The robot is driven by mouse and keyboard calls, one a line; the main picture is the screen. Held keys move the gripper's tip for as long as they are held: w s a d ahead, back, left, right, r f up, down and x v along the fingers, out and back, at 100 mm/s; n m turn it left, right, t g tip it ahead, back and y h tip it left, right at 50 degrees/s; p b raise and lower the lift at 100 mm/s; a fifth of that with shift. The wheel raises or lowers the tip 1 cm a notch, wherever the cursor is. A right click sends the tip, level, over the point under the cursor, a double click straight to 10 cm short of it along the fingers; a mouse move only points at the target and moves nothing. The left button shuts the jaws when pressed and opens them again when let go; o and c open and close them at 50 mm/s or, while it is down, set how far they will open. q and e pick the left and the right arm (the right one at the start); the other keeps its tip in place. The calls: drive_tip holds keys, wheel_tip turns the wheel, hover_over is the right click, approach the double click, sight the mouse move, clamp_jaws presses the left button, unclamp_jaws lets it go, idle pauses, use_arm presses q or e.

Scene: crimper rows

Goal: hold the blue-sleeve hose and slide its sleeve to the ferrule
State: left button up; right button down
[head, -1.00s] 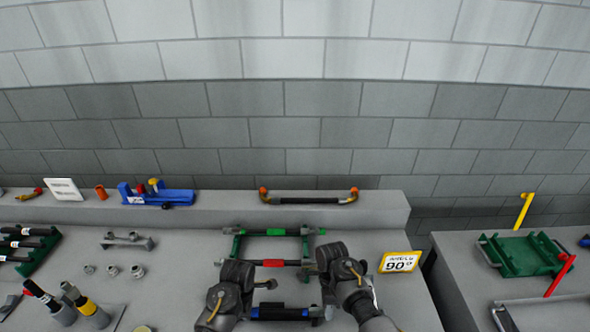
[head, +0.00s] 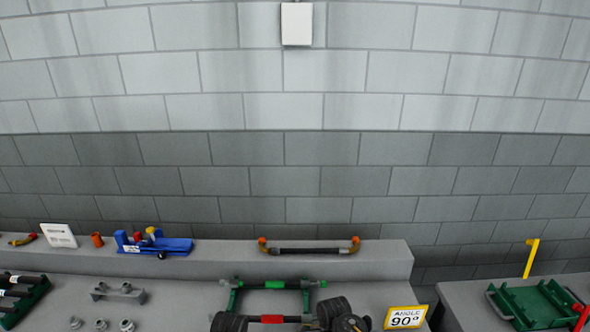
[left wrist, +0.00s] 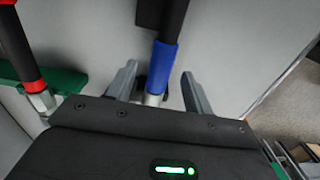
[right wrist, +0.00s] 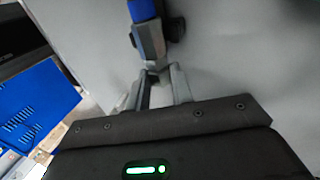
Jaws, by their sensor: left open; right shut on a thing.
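The blue-sleeve hose is black, with a blue sleeve (left wrist: 163,66) on it, in the left wrist view. A silver end fitting (left wrist: 153,98) lies below the sleeve. My left gripper (left wrist: 158,82) is open, its fingers on either side of the sleeve's lower end and the fitting. In the right wrist view, blue (right wrist: 143,9) shows at the top, above a grey hex fitting (right wrist: 150,42). My right gripper (right wrist: 158,76) is shut on the narrow end of this fitting. In the head view this hose is below the frame.
A red-sleeve hose (head: 272,319) and a green-sleeve hose (head: 275,284) lie further back. An orange-ended hose (head: 308,250) sits on the rear ledge. A yellow 90° sign (head: 405,317) stands right. A blue fixture (head: 153,243) is at the back left.

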use_arm(q)
wheel_tip(320, 180, up, 10)
use_arm(e)
drive_tip(key=c, duration=1.1)
unclamp_jaws()
drive_tip(key=shift+c, duration=0.2)
use_arm(q)
drive_tip(key=shift+r, duration=0.1)
